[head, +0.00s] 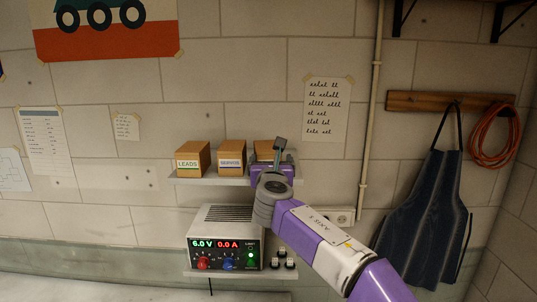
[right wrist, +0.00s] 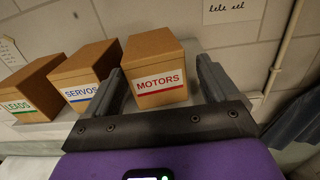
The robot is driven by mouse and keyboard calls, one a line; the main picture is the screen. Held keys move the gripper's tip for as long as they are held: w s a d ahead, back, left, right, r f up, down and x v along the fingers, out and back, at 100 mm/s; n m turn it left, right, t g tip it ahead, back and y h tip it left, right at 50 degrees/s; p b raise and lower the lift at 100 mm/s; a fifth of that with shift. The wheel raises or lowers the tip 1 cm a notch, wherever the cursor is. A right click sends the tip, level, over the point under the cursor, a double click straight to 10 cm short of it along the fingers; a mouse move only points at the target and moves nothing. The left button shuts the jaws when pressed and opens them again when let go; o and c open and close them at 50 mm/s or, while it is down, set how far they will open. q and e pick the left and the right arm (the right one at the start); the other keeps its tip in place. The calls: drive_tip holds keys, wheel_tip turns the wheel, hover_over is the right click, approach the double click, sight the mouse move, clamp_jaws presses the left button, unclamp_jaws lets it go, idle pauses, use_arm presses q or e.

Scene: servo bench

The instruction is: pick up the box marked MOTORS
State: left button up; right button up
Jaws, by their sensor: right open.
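The box marked MOTORS (right wrist: 155,62) is brown cardboard with a white label and red line. It stands on the wall shelf, rightmost of three boxes. In the head view only its upper part (head: 265,146) shows behind my right gripper (head: 280,150). In the right wrist view my right gripper (right wrist: 163,85) is open, with one finger on each side of the box's front. Whether the fingers touch the box I cannot tell. My left gripper is not in view.
The SERVOS box (head: 231,155) stands close left of the MOTORS box, then the LEADS box (head: 193,158), on the shelf (head: 205,181). A power supply (head: 226,238) sits below. A pipe (head: 371,120) and a hanging apron (head: 428,215) are to the right.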

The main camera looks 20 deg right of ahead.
drive_tip(key=w, duration=0.2)
drive_tip(key=w+d+f+p, duration=0.1)
drive_tip(key=w, duration=0.3)
drive_tip(key=shift+w+d+f, duration=0.1)
drive_tip(key=shift+d+f, duration=0.1)
drive_tip(key=shift+d, duration=0.15)
drive_tip(key=shift+s+r, duration=0.3)
drive_tip(key=shift+s, duration=0.55)
drive_tip(key=shift+c, duration=0.9)
drive_tip(key=shift+w+f, duration=0.15)
drive_tip(key=shift+w, duration=0.25)
drive_tip(key=c, duration=0.5)
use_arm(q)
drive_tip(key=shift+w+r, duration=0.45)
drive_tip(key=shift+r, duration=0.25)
use_arm(e)
drive_tip(key=shift+s, duration=0.1)
drive_tip(key=shift+c, duration=0.7)
drive_tip(key=shift+a, duration=0.1)
